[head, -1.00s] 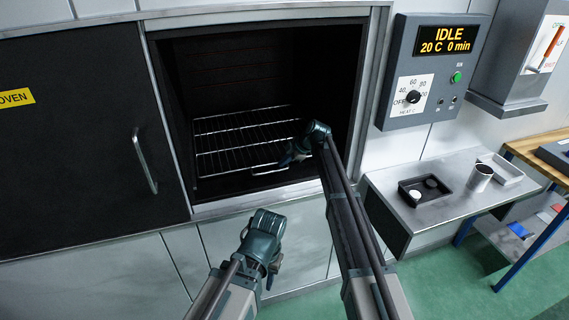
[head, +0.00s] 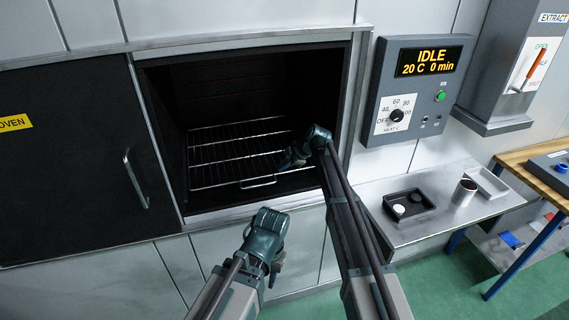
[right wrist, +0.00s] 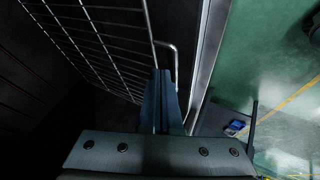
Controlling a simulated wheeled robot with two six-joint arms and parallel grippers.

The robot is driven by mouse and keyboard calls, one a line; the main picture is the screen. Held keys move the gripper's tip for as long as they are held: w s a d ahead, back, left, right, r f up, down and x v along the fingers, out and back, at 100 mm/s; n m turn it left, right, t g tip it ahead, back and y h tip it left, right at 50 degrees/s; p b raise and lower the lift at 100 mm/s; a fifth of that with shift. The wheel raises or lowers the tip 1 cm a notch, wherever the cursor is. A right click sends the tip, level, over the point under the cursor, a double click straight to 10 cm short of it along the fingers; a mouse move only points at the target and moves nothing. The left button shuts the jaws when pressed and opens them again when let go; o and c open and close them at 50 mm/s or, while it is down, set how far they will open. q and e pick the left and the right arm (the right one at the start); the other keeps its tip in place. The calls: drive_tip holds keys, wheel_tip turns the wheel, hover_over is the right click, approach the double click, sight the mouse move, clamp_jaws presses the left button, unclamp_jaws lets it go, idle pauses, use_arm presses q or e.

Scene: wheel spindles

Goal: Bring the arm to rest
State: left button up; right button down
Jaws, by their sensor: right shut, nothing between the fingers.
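My right gripper (head: 288,163) is inside the open oven (head: 165,130), just above the front right part of the wire rack (head: 235,150). In the right wrist view its fingers (right wrist: 159,88) are together with nothing between them. The rack's front handle (right wrist: 172,55) shows close beside the fingertips; whether they touch I cannot tell. My left gripper (head: 275,268) is below the oven opening, in front of the cabinet, and its fingers are too hidden to judge. The rack looks empty.
The oven door (head: 70,165) stands at the left. A control box (head: 408,90) reading IDLE 20 C 0 min hangs at the right. Below it a metal shelf (head: 400,235) carries a black tray (head: 412,203), a cup (head: 464,192) and a white tray (head: 488,182). A wooden bench (head: 520,170) is farther right.

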drive_tip(key=s+d+f+m+g+h+b, duration=0.1)
drive_tip(key=s+m, duration=0.4)
drive_tip(key=s, duration=0.9)
drive_tip(key=s+d+f+m+g+h+b, duration=0.2)
drive_tip(key=s+d+f+m+h, duration=0.2)
drive_tip(key=s, duration=1)
drive_tip(key=s+d+f+m+g+h+b, duration=0.1)
drive_tip(key=s+m, duration=0.6)
drive_tip(key=s, duration=0.7)
wheel_tip(320, 180, down, 2)
drive_tip(key=d+h, duration=0.1)
drive_tip(key=d, duration=0.1)
drive_tip(key=shift+s+d+f+m+h+b, duration=0.2)
drive_tip(key=shift+s+d+m+h+b, duration=0.05)
drive_tip(key=shift+d+m+h+b, duration=0.1)
drive_tip(key=shift+a, duration=0.15)
